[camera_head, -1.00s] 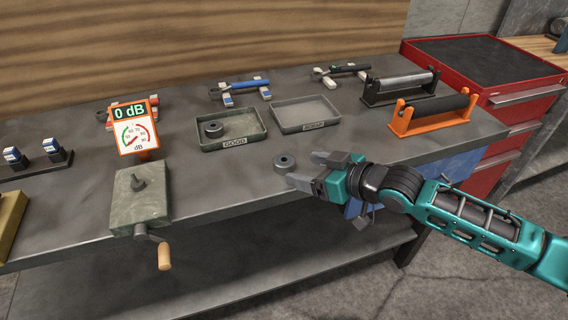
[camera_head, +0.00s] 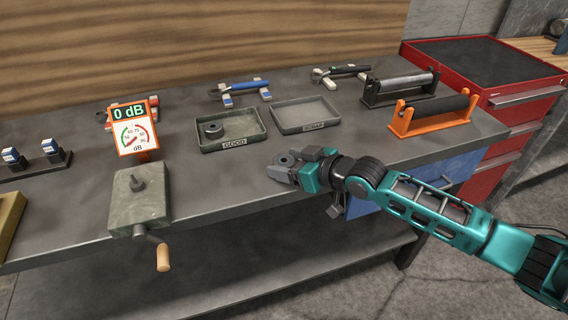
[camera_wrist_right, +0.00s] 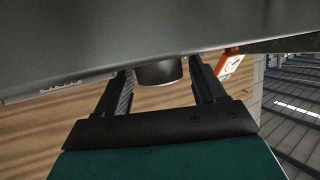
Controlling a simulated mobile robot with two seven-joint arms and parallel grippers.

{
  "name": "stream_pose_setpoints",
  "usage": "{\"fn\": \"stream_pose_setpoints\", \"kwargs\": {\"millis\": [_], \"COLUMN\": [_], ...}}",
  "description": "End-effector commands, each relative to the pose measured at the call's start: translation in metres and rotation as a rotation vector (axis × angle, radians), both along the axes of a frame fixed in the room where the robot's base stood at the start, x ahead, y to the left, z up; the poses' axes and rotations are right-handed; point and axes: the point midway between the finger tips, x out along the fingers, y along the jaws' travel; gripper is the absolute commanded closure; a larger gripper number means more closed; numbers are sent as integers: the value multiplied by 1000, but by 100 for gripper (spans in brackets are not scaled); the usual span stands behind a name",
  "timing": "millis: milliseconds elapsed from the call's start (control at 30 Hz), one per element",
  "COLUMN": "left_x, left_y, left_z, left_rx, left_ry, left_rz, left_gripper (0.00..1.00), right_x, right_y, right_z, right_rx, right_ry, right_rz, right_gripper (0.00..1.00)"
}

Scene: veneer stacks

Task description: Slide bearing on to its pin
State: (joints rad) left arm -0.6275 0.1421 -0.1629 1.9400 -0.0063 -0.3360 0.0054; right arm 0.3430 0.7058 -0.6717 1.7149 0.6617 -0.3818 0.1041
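A dark grey ring-shaped bearing (camera_head: 285,159) lies on the bench near its front edge. My right gripper (camera_head: 291,164) is around it, with one finger on each side. In the right wrist view the bearing (camera_wrist_right: 160,74) sits between the fingers (camera_wrist_right: 161,88), and gaps show at both sides, so the gripper is open. A short dark pin (camera_head: 138,183) stands on top of the grey-green block (camera_head: 127,206) with a hand crank, left of the gripper. My left gripper is not in view.
A dB gauge (camera_head: 135,134) reading 0 stands behind the crank block. Orange (camera_head: 400,122) and black roller stands are at right. Bench between bearing and block is clear.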

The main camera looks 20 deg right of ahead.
Motion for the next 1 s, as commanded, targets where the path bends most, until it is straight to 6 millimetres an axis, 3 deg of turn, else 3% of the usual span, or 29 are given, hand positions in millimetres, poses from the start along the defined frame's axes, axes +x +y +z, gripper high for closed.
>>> {"fn": "stream_pose_setpoints", "kwargs": {"millis": [67,567,867,1000], "left_x": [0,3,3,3], "left_y": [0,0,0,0], "left_z": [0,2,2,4], "left_rx": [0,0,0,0], "left_ry": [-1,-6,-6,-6], "left_rz": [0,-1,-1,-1], "left_gripper": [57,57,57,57], "right_x": [0,0,0,1], "right_y": [0,0,0,-1], "right_z": [0,0,2,13], "right_rx": [0,0,0,0], "right_ry": [0,0,-2,-5], "right_rz": [0,0,0,0], "right_gripper": [39,86,88,88]}}
